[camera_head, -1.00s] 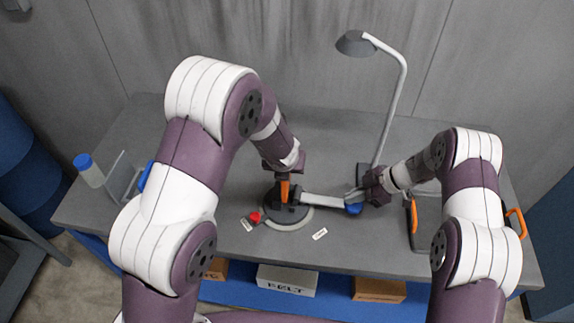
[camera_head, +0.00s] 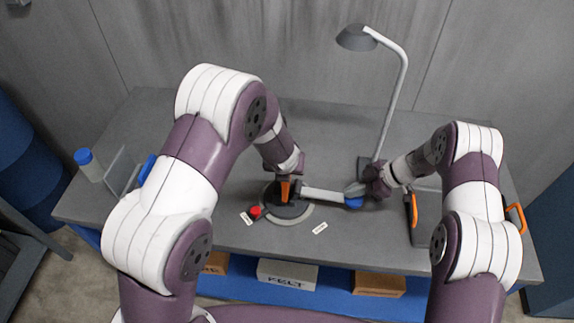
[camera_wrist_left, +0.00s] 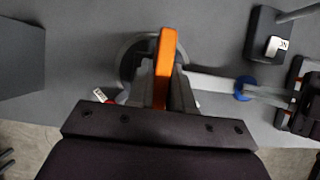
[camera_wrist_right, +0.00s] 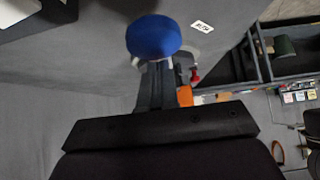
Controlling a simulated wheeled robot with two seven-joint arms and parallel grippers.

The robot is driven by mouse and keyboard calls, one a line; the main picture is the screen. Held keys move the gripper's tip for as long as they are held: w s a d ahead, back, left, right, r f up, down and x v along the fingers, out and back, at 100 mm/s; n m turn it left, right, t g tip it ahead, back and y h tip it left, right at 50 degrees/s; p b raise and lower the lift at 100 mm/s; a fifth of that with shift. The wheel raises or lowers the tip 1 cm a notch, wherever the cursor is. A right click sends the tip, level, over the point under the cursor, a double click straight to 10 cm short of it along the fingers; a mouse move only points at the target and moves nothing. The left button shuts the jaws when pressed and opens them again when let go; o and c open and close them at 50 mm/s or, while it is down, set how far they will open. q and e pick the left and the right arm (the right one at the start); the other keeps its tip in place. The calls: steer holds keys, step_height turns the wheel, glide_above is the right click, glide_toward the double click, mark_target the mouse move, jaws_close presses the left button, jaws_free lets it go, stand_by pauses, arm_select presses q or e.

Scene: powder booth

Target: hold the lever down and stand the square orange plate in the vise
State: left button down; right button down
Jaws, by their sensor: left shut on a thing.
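My left gripper (camera_head: 286,182) is shut on the square orange plate (camera_wrist_left: 166,52), seen nearly edge-on in the left wrist view. It holds the plate upright at the dark round-based vise (camera_head: 289,208). I cannot tell whether the plate's lower edge is between the jaws; the gripper and plate hide them. The pale lever (camera_head: 325,194) runs right from the vise, about level, to its blue knob (camera_head: 353,203). My right gripper (camera_head: 360,189) is at the knob, its fingers together; the knob also shows just beyond the fingertips in the right wrist view (camera_wrist_right: 153,37).
A lamp (camera_head: 357,39) stands behind my right gripper. An orange-handled item (camera_head: 412,210) stands right of it. A red knob (camera_head: 256,211) and small labels (camera_head: 320,228) are near the vise. A blue-capped bottle (camera_head: 89,165) is at far left. Boxes (camera_head: 287,272) sit on the shelf below.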

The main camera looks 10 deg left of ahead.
arm_select(q)
steer(key=shift+f, duration=0.15)
steer(key=shift+f, duration=1.3)
steer(key=shift+f, duration=0.15)
steer(key=shift+f, duration=0.65)
steer(key=shift+f, duration=0.1)
arm_select(e)
steer(key=shift+r, duration=0.1)
arm_select(q)
steer(key=shift+a, duration=0.1)
arm_select(e)
steer(key=shift+a+r, duration=0.1)
steer(key=shift+r, duration=0.75)
step_height(320, 180, up, 7)
